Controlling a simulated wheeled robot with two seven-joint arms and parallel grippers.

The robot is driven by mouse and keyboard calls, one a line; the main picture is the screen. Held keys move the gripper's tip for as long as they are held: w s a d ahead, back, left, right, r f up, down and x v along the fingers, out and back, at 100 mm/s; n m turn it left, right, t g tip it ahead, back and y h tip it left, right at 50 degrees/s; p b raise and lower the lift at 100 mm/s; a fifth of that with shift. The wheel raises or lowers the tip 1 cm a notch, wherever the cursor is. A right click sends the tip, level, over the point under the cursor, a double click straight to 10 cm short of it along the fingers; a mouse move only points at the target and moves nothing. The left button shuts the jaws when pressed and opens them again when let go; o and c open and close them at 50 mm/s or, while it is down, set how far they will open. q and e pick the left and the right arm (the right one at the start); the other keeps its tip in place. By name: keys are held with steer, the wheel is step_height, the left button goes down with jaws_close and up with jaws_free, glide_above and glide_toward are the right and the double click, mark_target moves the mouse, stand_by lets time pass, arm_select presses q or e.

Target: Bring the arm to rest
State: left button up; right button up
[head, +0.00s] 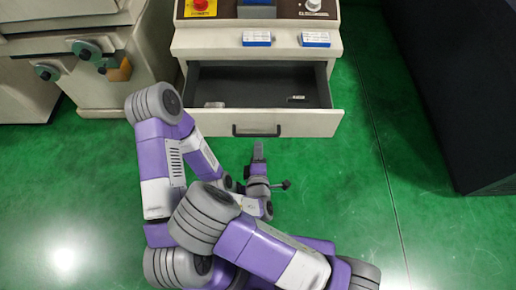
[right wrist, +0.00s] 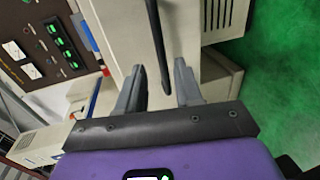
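My right gripper (head: 258,152) is just in front of the open drawer's handle (head: 257,133) in the head view, seen edge-on. In the right wrist view its two grey fingers (right wrist: 158,92) are apart, with nothing held. The dark handle bar (right wrist: 157,45) shows in the gap between the fingertips, with clear space on both sides. How deep the bar sits between them cannot be told. My left arm (head: 155,150) is folded at the left in the head view.
The machine's drawer (head: 205,125) stands pulled out, with two small items (head: 213,104) (head: 296,98) inside. Two blue-and-white boxes (head: 256,38) (head: 315,39) lie on the ledge above. A dark cabinet (head: 450,90) stands at right. Green floor (head: 350,190) is clear between.

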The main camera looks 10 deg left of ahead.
steer(key=shift+w+f, duration=0.1)
steer(key=shift+w, duration=0.1)
steer(key=s+d+f+m+g+h, duration=0.35)
steer(key=d+f+m+g, duration=0.45)
steer(key=d+f+m, duration=0.4)
steer(key=s+d+f+m+g+y, duration=0.3)
steer(key=s+d+m+g+y, duration=0.2)
steer(key=s+m, duration=0.4)
steer(key=shift+s+f+m+g, duration=0.15)
steer(key=shift+s+m+g, duration=0.25)
steer(key=shift+m+g, duration=0.5)
